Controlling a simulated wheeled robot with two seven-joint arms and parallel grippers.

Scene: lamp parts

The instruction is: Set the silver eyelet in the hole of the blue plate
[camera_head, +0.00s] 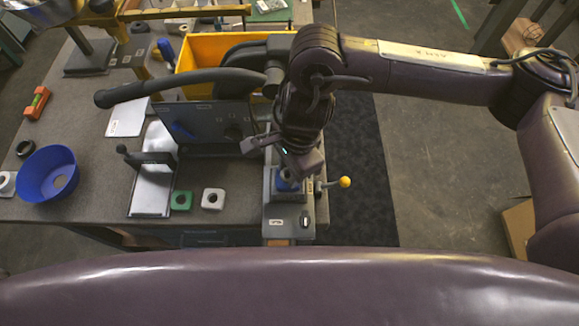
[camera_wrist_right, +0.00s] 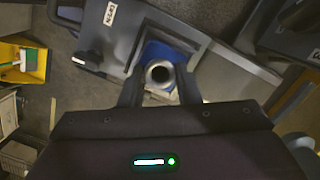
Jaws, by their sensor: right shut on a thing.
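The blue plate (camera_head: 286,182) sits in the grey fixture at the table's right front edge, mostly hidden under my right gripper. It also shows in the right wrist view (camera_wrist_right: 158,50), behind the silver eyelet (camera_wrist_right: 160,72). The eyelet is a short shiny ring, seen end-on between the fingertips of my right gripper (camera_wrist_right: 158,88). The right gripper is shut on it, over the blue plate. In the head view the gripper (camera_head: 290,163) points down at the fixture and hides the eyelet. I cannot tell whether the eyelet touches the plate. My left gripper is not in view.
A grey press with a long lever handle (camera_head: 165,85) stands just left of my right gripper. A yellow-knobbed lever (camera_head: 345,182) sticks out right of the fixture. Green (camera_head: 181,200) and white (camera_head: 213,190) square parts, a blue bowl (camera_head: 35,175) and a yellow bin (camera_head: 205,48) are on the table.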

